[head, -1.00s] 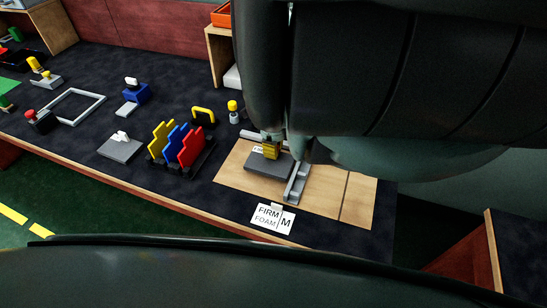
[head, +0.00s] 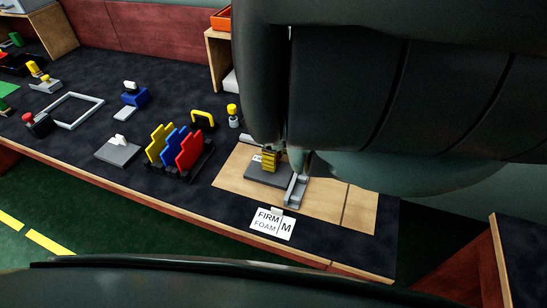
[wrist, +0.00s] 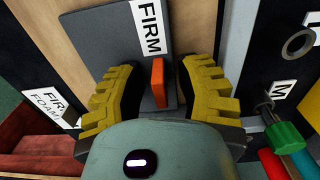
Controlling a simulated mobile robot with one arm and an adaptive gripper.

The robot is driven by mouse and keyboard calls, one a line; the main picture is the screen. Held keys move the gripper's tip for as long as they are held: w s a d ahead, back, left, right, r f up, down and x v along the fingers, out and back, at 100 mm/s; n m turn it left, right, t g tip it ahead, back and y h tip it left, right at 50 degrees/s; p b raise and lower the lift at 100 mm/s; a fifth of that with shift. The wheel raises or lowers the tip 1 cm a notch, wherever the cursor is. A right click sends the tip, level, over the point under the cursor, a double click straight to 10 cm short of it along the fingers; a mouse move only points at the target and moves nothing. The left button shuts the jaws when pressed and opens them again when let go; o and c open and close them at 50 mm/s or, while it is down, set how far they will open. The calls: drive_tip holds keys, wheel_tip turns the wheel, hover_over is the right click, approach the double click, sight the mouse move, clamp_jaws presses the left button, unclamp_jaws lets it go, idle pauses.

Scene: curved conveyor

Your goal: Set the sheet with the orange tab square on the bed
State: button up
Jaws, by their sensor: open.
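The dark grey sheet (head: 266,176) lies on the pale wooden bed (head: 230,172), close beside a metal rail (head: 296,189). In the wrist view the sheet (wrist: 92,50) carries a white FIRM label (wrist: 150,27) and an upright orange tab (wrist: 158,82). My gripper (wrist: 160,95) is open, with one yellow-padded finger on each side of the tab and a gap at both sides. In the head view my gripper (head: 270,160) is low over the sheet and hides the tab. I cannot tell whether the sheet's edges touch the rail.
A FIRM FOAM card (head: 272,223) lies in front of the bed. A rack of yellow, blue and red plates (head: 178,150) stands to the left, with a grey plate (head: 118,151) beyond it. A yellow handle (head: 203,118) and a small yellow-topped post (head: 233,115) stand behind.

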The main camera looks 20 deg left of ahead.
drive_tip(key=r+p, duration=0.1)
drive_tip(key=r, duration=0.6)
drive_tip(key=r+p, duration=0.1)
drive_tip(key=r, duration=0.3)
drive_tip(key=shift+w+r+p, duration=0.1)
drive_tip(key=shift+w+p, duration=0.15)
drive_tip(key=shift+p, duration=0.05)
drive_tip(key=shift+s+r+p, duration=0.1)
drive_tip(key=shift+r+p, duration=0.3)
drive_tip(key=shift+r, duration=0.15)
